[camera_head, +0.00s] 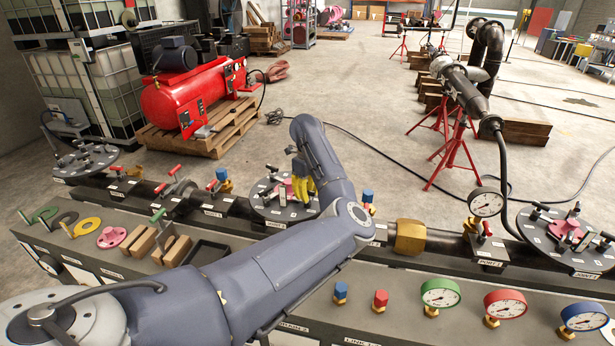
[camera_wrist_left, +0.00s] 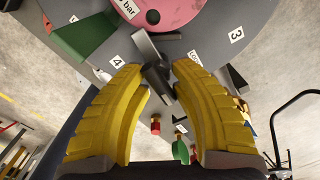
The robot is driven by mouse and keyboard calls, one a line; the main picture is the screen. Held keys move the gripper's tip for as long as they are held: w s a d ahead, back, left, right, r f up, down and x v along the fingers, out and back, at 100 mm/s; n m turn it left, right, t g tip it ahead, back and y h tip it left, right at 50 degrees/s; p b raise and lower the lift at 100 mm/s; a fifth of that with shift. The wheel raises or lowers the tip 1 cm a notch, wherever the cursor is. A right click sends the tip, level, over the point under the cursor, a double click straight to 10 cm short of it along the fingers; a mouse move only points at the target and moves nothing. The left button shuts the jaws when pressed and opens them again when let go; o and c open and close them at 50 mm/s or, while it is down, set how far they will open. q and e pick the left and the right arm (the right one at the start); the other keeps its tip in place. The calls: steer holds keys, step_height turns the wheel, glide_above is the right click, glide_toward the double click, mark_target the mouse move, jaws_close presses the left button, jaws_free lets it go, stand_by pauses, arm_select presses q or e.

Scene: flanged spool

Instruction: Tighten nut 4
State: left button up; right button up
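The spool's round flange plate (camera_head: 262,207) lies in the middle of the bench, with a pink disc at its centre. In the left wrist view the grey plate (camera_wrist_left: 215,25) carries the pink disc (camera_wrist_left: 165,12) and labels 4 (camera_wrist_left: 117,61) and 3 (camera_wrist_left: 236,34). A dark metal nut or clamp piece (camera_wrist_left: 157,78) is beside label 4; I cannot tell its exact shape. My left gripper (camera_head: 301,178) reaches down over the plate. Its yellow fingers (camera_wrist_left: 163,72) are apart, one on each side of the dark piece, with gaps visible. My right gripper is not in view.
A green wedge-like part (camera_wrist_left: 82,38) is close to the left finger. Gauges (camera_head: 440,292), a brass fitting (camera_head: 409,236) and blue and red caps (camera_head: 380,299) crowd the bench. Wooden blocks (camera_head: 143,240) lie on its left. A red compressor (camera_head: 185,100) stands behind.

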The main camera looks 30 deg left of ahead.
arm_select(q)
steer(key=m, duration=0.3)
steer(key=shift+n, duration=1.2)
step_height(320, 180, up, 5)
steer(key=shift+r, duration=1.05)
